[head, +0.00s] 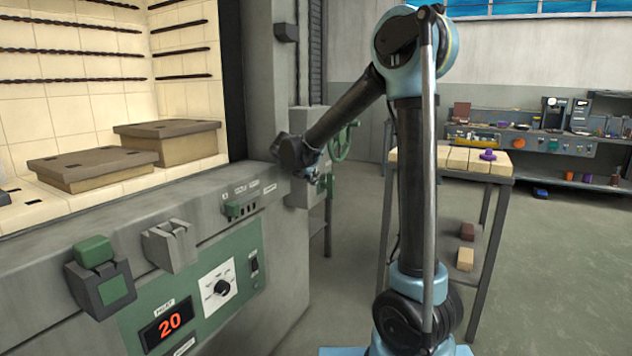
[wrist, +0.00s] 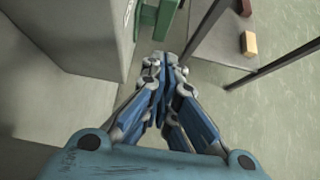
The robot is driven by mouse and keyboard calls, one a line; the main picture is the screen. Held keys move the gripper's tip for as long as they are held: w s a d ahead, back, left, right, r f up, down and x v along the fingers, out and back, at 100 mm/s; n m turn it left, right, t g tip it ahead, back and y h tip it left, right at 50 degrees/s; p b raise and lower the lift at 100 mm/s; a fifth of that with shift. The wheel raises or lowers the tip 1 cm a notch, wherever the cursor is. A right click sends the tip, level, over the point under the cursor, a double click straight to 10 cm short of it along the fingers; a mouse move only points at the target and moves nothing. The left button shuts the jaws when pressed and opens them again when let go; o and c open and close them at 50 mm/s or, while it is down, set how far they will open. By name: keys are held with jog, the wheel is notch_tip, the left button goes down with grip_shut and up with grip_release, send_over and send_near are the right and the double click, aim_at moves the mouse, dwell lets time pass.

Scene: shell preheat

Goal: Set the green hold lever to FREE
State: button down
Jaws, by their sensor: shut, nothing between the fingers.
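My gripper (head: 318,177) is shut and empty beside the right end of the furnace front, pointing downward. In the wrist view its fingers (wrist: 164,62) are together, with floor beyond the tips. A green part (head: 329,184) shows just behind the gripper, partly hidden by it. A green piece (wrist: 157,18) also shows at the top of the wrist view, beside a grey box, apart from the fingertips. A small green slider-like part (head: 235,209) sits on the furnace front under small labels. I cannot tell which green part is the hold lever, nor read its setting.
The furnace front carries a green-covered box (head: 98,270), a grey bracket (head: 170,246), a knob (head: 221,287) and a heat display (head: 168,326) reading 20. A green handwheel (head: 342,143) is behind my gripper.

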send_near(329, 186)
notch_tip(329, 186, down, 3)
jog(key=shift+w+d, duration=0.45)
jog(key=shift+w, duration=0.3)
jog(key=shift+w+d, duration=0.45)
jog(key=shift+w, duration=0.3)
jog(key=shift+a+r, duration=0.1)
jog(key=shift+a, duration=0.1)
